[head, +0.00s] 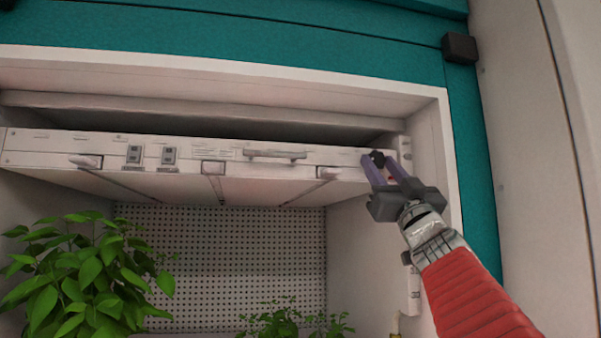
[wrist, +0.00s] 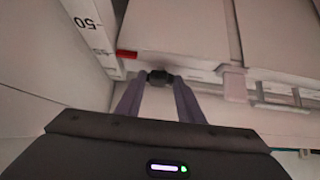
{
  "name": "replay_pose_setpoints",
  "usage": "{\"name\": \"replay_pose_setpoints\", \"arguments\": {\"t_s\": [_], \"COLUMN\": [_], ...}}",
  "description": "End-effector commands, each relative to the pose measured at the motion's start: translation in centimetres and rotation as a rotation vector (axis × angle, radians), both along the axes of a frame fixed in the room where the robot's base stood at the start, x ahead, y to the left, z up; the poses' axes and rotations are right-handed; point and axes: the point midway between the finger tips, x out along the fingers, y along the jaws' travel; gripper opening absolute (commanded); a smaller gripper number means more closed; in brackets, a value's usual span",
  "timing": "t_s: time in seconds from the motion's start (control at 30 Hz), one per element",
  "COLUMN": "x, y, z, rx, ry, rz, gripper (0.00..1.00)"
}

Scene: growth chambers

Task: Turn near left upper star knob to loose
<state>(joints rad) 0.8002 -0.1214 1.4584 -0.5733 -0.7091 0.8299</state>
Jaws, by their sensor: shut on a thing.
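A small black star knob (head: 377,157) sits at the right end of the white panel's front edge in the head view. It also shows in the wrist view (wrist: 160,77), between the fingertips. My gripper (head: 374,162) has its two purple fingers on either side of the knob and is shut on it. The same gripper shows in the wrist view (wrist: 159,84), its fingers reaching up to the knob from the dark palm. The fingers partly cover the knob, so its turn angle cannot be told.
The white panel (head: 230,154) spans the chamber opening, with a handle (head: 277,155), latches and switches (head: 134,154) on its front. The chamber's white frame (head: 440,150) is close to my gripper's right. Leafy plants (head: 85,275) stand below at left. A red mark (wrist: 127,54) lies near the knob.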

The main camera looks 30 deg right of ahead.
Motion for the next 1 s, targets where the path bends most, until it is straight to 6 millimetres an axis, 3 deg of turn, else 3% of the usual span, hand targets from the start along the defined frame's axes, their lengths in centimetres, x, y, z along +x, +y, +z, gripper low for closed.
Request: {"name": "replay_pose_setpoints", "arguments": {"t_s": [0.3,0.33,0.57,1.0], "x": [0.02,0.01,0.03,-0.12], "y": [0.07,0.07,0.04,0.26], "z": [-0.03,-0.02,-0.05,-0.58], "rx": [-0.007,-0.007,-0.005,-0.005], "ry": [0.002,0.002,0.003,0.003], "rz": [0.0,0.0,0.0,0.003], "gripper": [0.12,0.36,0.52,0.53]}}
